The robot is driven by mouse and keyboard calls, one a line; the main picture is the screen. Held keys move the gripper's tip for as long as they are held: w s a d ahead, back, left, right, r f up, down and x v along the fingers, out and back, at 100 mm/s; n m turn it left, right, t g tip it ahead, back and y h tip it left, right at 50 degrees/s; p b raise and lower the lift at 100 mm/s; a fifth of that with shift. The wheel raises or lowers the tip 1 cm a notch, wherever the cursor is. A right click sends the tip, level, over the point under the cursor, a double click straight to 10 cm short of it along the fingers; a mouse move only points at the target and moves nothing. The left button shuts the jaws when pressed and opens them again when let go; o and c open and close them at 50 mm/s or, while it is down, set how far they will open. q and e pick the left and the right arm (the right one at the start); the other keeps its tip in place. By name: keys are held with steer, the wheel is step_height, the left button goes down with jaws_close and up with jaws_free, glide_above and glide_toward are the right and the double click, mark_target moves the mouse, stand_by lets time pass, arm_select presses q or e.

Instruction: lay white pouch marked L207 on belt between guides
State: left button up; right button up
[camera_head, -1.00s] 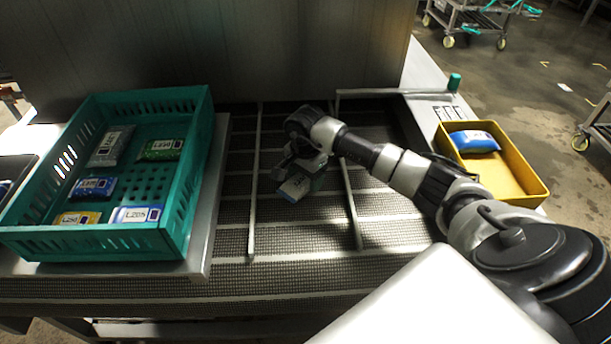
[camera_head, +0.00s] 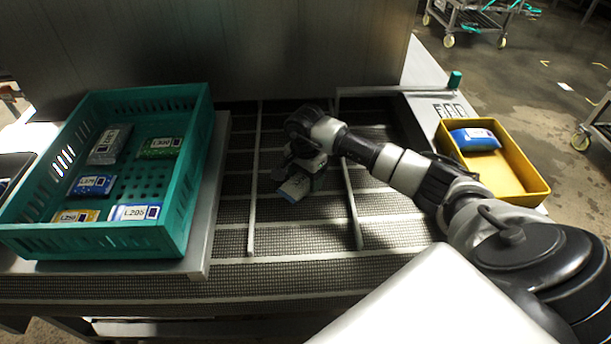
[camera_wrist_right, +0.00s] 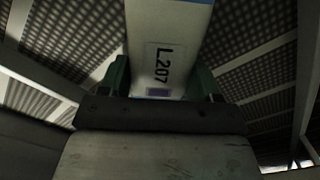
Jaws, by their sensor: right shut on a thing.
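The white pouch marked L207 (camera_wrist_right: 165,50) is held between the fingers of my right gripper (camera_wrist_right: 165,85). In the head view the pouch (camera_head: 294,188) shows as a small pale block with a blue edge, below my right gripper (camera_head: 300,172). It is over the dark mesh belt (camera_head: 300,235), between the left guide (camera_head: 252,215) and the right guide (camera_head: 352,205). I cannot tell whether the pouch touches the belt. My left gripper is not in view.
A teal crate (camera_head: 198,150) at left holds several pouches, including a white one marked L205 (camera_head: 135,213). A yellow bin (camera_head: 515,165) at right holds a blue pouch (camera_head: 475,139). A steel wall (camera_head: 220,45) stands behind the belt. The front of the belt is clear.

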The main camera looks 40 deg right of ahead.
steer(key=o, duration=0.7)
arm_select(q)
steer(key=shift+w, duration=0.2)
arm_select(e)
steer(key=o, duration=0.3)
